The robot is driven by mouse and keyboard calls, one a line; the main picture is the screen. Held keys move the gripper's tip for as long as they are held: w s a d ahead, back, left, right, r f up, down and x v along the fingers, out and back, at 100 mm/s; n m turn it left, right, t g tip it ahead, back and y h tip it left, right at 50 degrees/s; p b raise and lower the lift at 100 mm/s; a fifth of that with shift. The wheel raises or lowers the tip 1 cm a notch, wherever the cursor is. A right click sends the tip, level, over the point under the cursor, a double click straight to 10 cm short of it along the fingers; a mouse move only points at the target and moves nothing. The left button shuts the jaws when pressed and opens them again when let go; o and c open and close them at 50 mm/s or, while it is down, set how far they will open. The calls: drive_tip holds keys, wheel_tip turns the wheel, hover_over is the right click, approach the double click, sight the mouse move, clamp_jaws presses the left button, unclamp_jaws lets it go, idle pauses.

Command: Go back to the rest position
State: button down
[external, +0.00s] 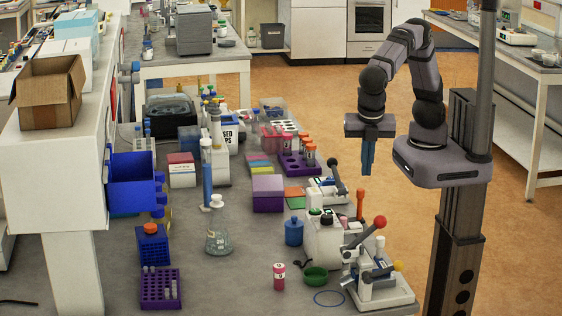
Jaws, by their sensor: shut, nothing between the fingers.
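My gripper (367,158) hangs from the folded arm at the right of the external view, fingers pointing straight down. Its blue fingers are together with nothing between them. It is in the air, to the right of the crowded bench, with the orange floor behind it. It appears apart from every object. My arm is bent over, with its base on a dark column at the right.
A tablet press with a red knob (379,222) stands at the front right. Nearby are a pink-labelled bottle (279,276), a green dish (315,275) and a flask (218,239). A purple rack (298,163) stands left of my gripper. Purple (160,290) and blue (153,246) racks stand front left.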

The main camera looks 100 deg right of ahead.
drive_tip(key=shift+d, duration=0.1)
idle(0.3)
drive_tip(key=s+d+f+m+y, duration=0.1)
drive_tip(key=s+d+f+m, duration=0.1)
drive_tip(key=d+m, duration=0.3)
drive_tip(key=s+d+f+m+y, duration=0.1)
drive_tip(key=d+f+m, duration=0.4)
drive_tip(key=d, duration=0.7)
drive_tip(key=s+d+f+m, duration=0.3)
drive_tip(key=d+m, duration=0.2)
drive_tip(key=d, duration=0.3)
drive_tip(key=shift+s+d+f+m+t+y, duration=0.15)
drive_tip(key=shift+s+f+m+t+y, duration=0.15)
drive_tip(key=shift+f+m+y, duration=0.1)
